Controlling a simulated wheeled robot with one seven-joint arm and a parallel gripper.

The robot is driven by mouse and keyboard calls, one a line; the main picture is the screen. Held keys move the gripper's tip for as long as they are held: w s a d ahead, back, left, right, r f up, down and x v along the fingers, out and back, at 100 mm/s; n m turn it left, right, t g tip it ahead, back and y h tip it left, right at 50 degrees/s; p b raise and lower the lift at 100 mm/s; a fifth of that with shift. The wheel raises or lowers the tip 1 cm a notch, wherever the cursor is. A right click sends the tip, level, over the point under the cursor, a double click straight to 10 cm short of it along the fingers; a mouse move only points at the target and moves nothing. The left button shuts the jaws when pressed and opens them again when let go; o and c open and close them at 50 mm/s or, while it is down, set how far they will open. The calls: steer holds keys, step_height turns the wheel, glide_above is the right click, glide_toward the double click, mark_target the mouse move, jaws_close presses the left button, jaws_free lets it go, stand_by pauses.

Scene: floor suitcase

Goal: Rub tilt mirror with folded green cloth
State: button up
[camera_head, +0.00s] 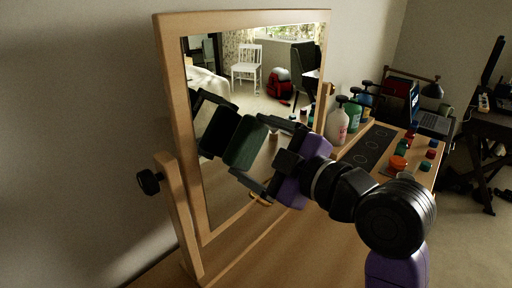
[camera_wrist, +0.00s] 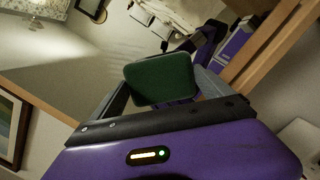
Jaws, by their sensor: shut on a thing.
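The tilt mirror (camera_head: 273,84) stands on the wooden table in a light wood frame, with a dark knob (camera_head: 149,182) at its left post. My gripper (camera_head: 250,150) is in front of the glass, left of the mirror's middle. It is shut on the folded green cloth (camera_head: 245,143), a small dark green pad. In the wrist view the cloth (camera_wrist: 160,80) sits between the two fingers, with the mirror glass (camera_wrist: 75,60) beyond it. The cloth's reflection shows beside it in the head view. I cannot tell whether the cloth touches the glass.
Right of the mirror, pump bottles (camera_head: 338,122) stand at the table's back. A dark mat (camera_head: 368,148) and several small coloured jars (camera_head: 398,163) lie on the right part of the table. The table's front is partly hidden by my arm.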

mark_target(266, 138)
steer(key=shift+x, duration=1.1)
steer(key=shift+r, duration=0.1)
steer(key=shift+w+d+b, duration=0.65)
steer(key=shift+w+d, duration=0.6)
steer(key=shift+d, duration=0.2)
steer(key=w+d+b, duration=0.3)
steer(key=w+d, duration=0.2)
steer(key=w, duration=0.1)
steer(key=shift+d, duration=0.2)
